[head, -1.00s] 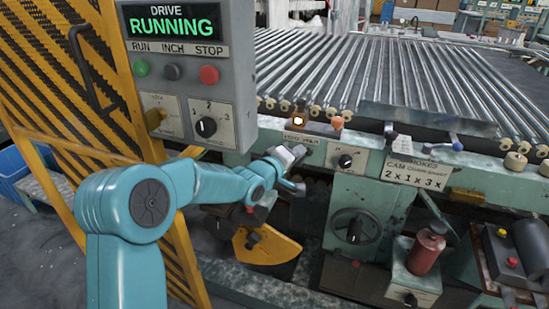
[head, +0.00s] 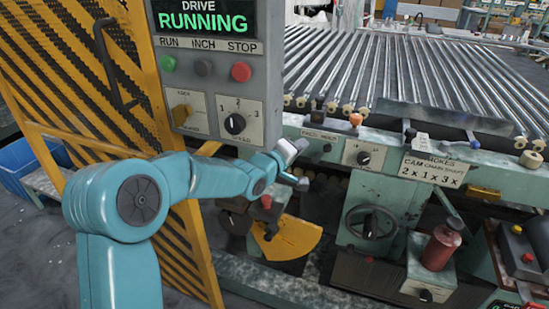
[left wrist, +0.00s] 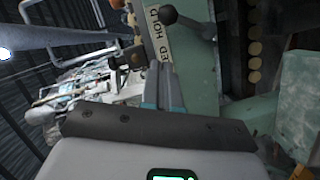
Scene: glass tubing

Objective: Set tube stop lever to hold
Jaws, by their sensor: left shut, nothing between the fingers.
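In the head view, a small dark-knobbed lever (head: 326,148) sits on the pale green machine front, just below a plate (head: 320,135) that seems to read FEED HOLD. In the left wrist view, the lever's dark round knob (left wrist: 168,15) is at the top, beside the word HOLD on the plate (left wrist: 158,38). Its exact setting is hard to tell. My left gripper (head: 300,148) is just left of the plate and lever. In the left wrist view its fingers (left wrist: 161,72) are together and empty, apart from the knob. My right gripper is not in view.
A control box (head: 210,75) reading DRIVE RUNNING hangs above my left arm. A yellow guard (head: 70,90) stands at the left. A roller bed (head: 400,65) lies behind. An orange knob (head: 355,118), a dial (head: 363,158) and a handwheel (head: 371,222) are nearby.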

